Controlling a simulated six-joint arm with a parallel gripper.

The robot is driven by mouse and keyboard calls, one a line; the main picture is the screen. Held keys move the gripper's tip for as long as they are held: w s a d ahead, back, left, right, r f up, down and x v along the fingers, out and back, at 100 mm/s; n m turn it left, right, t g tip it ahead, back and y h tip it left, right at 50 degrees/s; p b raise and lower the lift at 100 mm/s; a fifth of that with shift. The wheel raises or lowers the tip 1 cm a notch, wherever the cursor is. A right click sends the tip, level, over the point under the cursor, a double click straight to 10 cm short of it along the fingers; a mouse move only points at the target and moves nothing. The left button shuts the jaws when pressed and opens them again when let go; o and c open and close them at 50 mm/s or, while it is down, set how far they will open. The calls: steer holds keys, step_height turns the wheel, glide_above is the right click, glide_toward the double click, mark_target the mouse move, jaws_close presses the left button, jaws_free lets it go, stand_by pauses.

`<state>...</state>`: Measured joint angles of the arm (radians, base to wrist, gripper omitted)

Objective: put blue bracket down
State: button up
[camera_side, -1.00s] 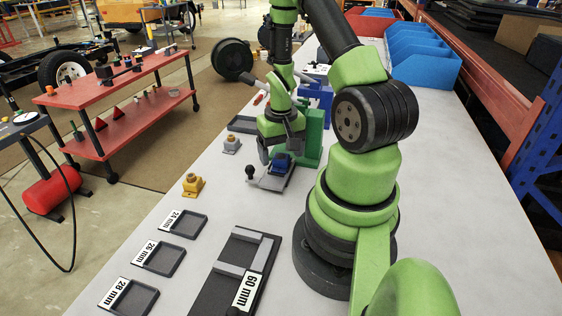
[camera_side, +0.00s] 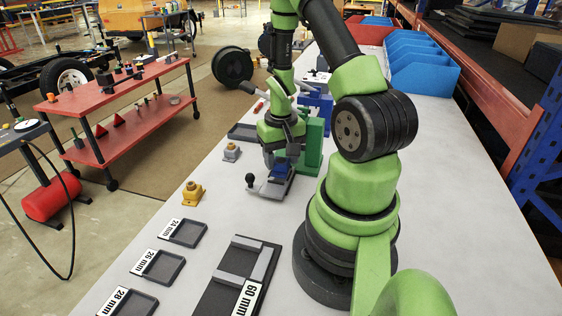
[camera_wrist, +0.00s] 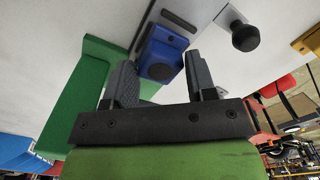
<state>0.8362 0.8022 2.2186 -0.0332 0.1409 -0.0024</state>
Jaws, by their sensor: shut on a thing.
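The blue bracket (camera_side: 281,170) sits at the grey fixture with a black knob, low over the table. In the wrist view the blue bracket (camera_wrist: 165,50) shows its round hole and lies between my fingers. My gripper (camera_side: 282,158) points down at it from above. Whether the bracket rests fully on the fixture is hard to tell.
A green block (camera_side: 313,145) stands close right of my gripper, with a blue one (camera_side: 318,102) behind. Grey (camera_side: 231,151) and yellow (camera_side: 192,194) brackets stand to the left. Labelled trays (camera_side: 182,233) and a 60 mm gauge (camera_side: 235,278) lie in front.

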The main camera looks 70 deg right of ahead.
mark_target(281, 160)
step_height(281, 160, up, 8)
steer(key=shift+r, duration=0.15)
steer(key=d+r+m, duration=0.3)
steer(key=w+d+r+m, duration=0.1)
steer(key=d+r+m, duration=0.2)
steer(key=r, duration=0.1)
steer(key=d+r+m, duration=0.3)
steer(key=shift+w+r+m, duration=0.15)
steer(key=shift+r+m, duration=0.1)
steer(key=shift+m, duration=0.05)
steer(key=w+d+f+m, duration=0.8)
steer(key=d+f+m, duration=0.1)
steer(key=f, duration=1.2)
steer(key=shift+d+f, duration=0.2)
steer(key=shift+f, duration=0.05)
steer(key=o, duration=1.1)
steer(key=shift+f, duration=0.15)
steer(key=shift+o, duration=0.2)
